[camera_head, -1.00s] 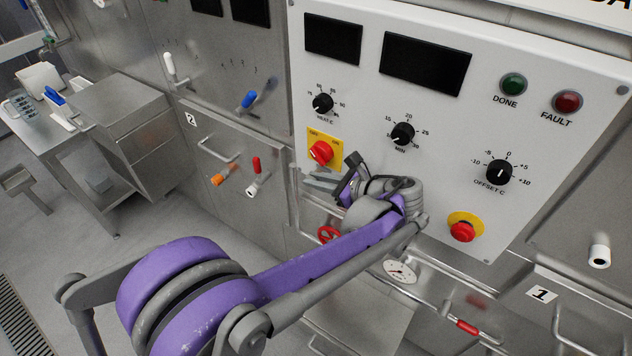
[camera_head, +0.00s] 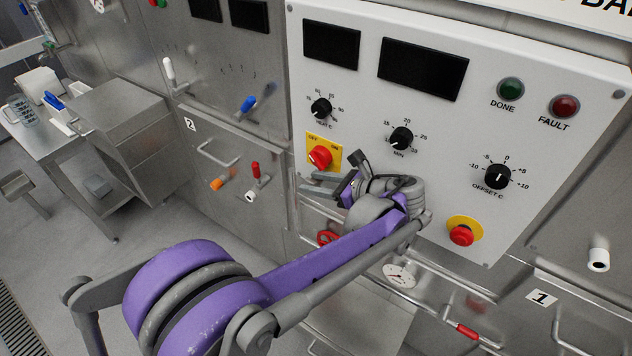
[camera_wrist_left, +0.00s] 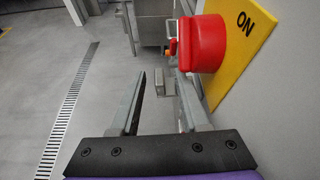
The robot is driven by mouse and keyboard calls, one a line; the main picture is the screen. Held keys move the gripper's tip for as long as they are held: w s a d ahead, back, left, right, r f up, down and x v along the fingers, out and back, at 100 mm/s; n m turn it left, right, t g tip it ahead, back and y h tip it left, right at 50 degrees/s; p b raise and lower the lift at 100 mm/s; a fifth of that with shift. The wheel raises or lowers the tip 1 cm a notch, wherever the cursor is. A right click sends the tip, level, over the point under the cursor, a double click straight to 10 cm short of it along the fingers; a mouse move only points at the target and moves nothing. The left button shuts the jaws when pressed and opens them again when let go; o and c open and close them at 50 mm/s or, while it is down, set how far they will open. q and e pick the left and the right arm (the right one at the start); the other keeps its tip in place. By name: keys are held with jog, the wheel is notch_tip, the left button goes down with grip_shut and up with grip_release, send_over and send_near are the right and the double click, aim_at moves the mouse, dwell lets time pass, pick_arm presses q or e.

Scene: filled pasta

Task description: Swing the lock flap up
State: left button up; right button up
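A red rotary switch (camera_head: 320,157) sits on a yellow OFF/ON plate (camera_head: 334,142) at the lower left of the white panel. I cannot make out a separate lock flap on it. My left gripper (camera_head: 312,186) is just below the switch, its fingers pointing left along the panel face. In the left wrist view the red knob (camera_wrist_left: 205,43) is close, beyond and right of the right finger. The fingers (camera_wrist_left: 160,76) are apart with nothing between them. I cannot tell whether the right finger touches the knob. My right gripper is not in view.
The panel (camera_head: 560,60) carries black dials and a red stop button (camera_head: 461,235) on yellow. Below are a red handwheel (camera_head: 327,238) and a gauge (camera_head: 399,275). Valve handles (camera_head: 256,172) stand out at left. The floor (camera_head: 150,240) at left is partly open.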

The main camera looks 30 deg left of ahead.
pick_arm(q)
jog(key=v, duration=1)
jog(key=shift+d+r, duration=0.2)
jog(key=shift+d, duration=0.15)
jog(key=s+a+f+n+h+p, duration=0.1)
jog(key=s+a+f+n+h, duration=0.45)
jog(key=s, duration=0.35)
jog(key=s+d+f+n+t+h+p, duration=0.2)
jog(key=s+d+f+n+t+h, duration=0.2)
jog(key=s+n+h, duration=0.4)
notch_tip(320, 180, down, 3)
jog(key=s+d+n, duration=0.1)
jog(key=n, duration=0.4)
jog(key=shift+s, duration=0.35)
